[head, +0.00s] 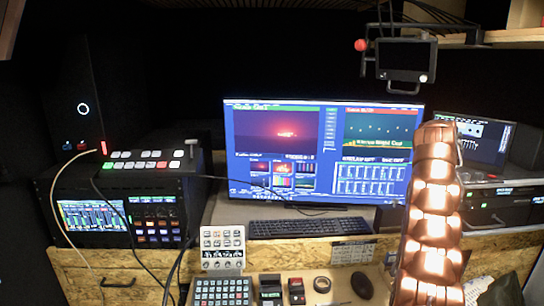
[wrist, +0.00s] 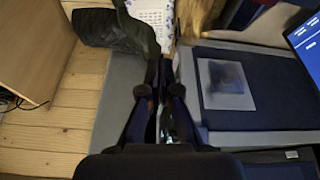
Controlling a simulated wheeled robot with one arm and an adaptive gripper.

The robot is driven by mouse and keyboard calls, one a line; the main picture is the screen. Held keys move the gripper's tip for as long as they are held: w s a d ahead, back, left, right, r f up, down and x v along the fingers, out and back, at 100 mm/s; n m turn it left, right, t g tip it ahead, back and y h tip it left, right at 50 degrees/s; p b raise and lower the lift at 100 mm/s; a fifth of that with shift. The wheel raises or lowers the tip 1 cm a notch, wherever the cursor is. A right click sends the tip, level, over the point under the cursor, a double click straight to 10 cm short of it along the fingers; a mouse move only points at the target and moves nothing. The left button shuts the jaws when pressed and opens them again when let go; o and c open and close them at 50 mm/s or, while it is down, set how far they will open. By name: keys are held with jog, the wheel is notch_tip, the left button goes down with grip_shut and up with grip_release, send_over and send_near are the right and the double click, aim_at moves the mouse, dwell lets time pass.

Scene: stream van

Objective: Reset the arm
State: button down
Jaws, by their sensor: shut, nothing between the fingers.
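My gripper (wrist: 164,70) shows in the wrist view, pointing up the picture from the bottom middle. Its dark fingers are together with nothing seen between them. In the head view my arm, with bright segmented links (head: 432,215), rises at the right in front of the desk and covers the right edge of the large monitor. My gripper is not in the head view.
A monitor (head: 270,160) stands behind a keyboard (head: 310,227). A video switcher (head: 150,163) sits on the left rack. A small screen (head: 404,60) hangs at upper right. In the wrist view, wooden floor (wrist: 85,110) is clear at left; a dark blue panel (wrist: 270,95) lies right.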

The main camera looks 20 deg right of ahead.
jog(key=w+a+r+n+y, duration=0.1)
jog(key=a+r+n, duration=0.15)
jog(key=a, duration=0.55)
jog(key=w+a+r+n, duration=0.2)
jog(key=a+n, duration=0.1)
jog(key=a, duration=0.4)
jog(key=s+a+n+y, duration=0.1)
jog(key=s+a+n, duration=0.2)
jog(key=a, duration=0.6)
jog(key=s+a+n, duration=0.2)
jog(key=s+a, duration=0.1)
jog(key=a, duration=0.6)
jog(key=s+a+f+n+y, duration=0.1)
jog(key=s+a+f+n, duration=0.3)
jog(key=s+a, duration=0.7)
jog(key=s+a+f+n+g, duration=0.1)
jog(key=s+a+f+n, duration=0.3)
jog(key=s, duration=1.3)
jog(key=a+f, duration=0.4)
jog(key=a, duration=0.3)
jog(key=shift+s+f+n+y, duration=0.15)
jog(key=shift+s+n+y, duration=0.05)
jog(key=shift+n+y, duration=0.2)
